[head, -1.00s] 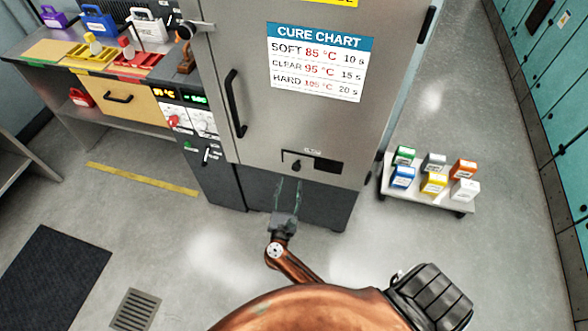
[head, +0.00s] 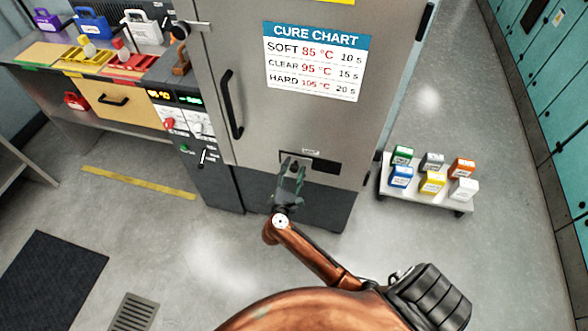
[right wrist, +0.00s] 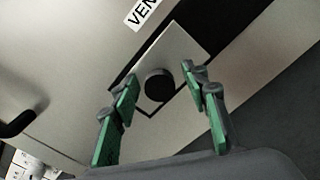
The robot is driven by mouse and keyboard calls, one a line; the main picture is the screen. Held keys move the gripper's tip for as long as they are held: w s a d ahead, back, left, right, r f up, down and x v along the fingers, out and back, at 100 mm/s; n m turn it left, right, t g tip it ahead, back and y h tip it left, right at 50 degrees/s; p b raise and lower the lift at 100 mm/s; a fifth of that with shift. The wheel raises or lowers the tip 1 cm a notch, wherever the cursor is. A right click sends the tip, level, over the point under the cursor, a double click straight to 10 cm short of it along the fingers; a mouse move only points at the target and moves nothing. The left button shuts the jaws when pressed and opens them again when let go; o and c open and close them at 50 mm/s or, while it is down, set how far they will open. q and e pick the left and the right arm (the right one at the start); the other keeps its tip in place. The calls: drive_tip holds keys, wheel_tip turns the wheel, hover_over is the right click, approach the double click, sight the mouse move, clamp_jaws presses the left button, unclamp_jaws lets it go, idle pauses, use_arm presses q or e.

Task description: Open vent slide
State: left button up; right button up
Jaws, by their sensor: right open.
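The vent slide is a light metal plate (right wrist: 172,62) with a round black knob (right wrist: 159,84), set in a dark slot below a label starting "VEN" in the right wrist view. In the head view the dark slot (head: 325,166) is low on the grey oven door (head: 225,50), and its right part is uncovered. My right gripper (head: 293,164) is open in front of the slide. In the right wrist view its green-padded fingers (right wrist: 160,85) stand on either side of the knob, with gaps at both sides. Whether they reach the knob's depth is unclear. My left gripper is not in view.
A black door handle (head: 231,105) is up and left of the slide. A control panel (head: 187,125) with switches stands left of the door. A low white cart (head: 425,200) with several small coloured boxes is at the right.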

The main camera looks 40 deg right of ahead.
clamp_jaws()
idle(0.4)
